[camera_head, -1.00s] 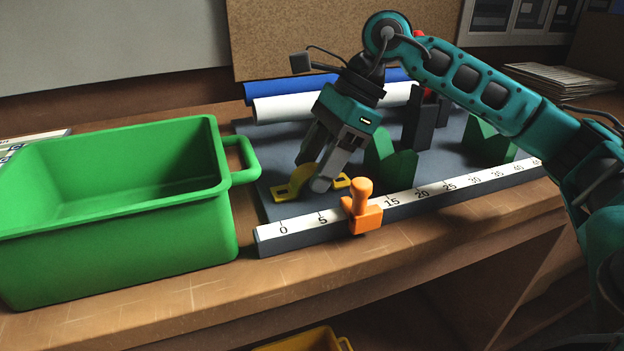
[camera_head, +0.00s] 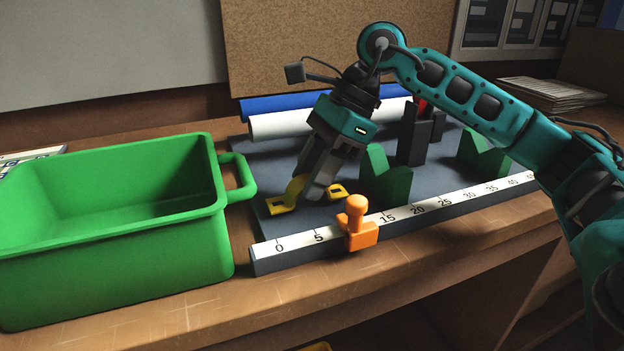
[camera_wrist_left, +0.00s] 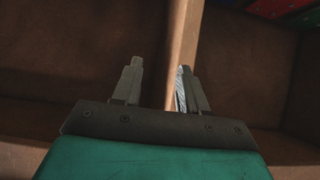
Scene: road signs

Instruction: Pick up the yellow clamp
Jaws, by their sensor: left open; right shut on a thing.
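The yellow clamp (camera_head: 283,203) is a small bracket with flat feet on both sides and a raised middle. It is on the dark board, left of the near green V-block. My right gripper (camera_head: 314,191) comes down over it and is shut on its raised middle, which the fingers partly hide. The clamp's feet look at or very near the board; I cannot tell if it is clear of it. My left gripper (camera_wrist_left: 155,88) shows only in the left wrist view, open and empty, over brown wooden surfaces.
A green bin (camera_head: 120,265) stands at the left. A ruler bar (camera_head: 400,213) with an orange stop (camera_head: 359,226) runs along the board's front. Green V-blocks (camera_head: 386,178), a dark holder (camera_head: 413,135) and white (camera_head: 300,122) and blue rolls stand around or behind. Papers (camera_head: 548,93) lie at the back right.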

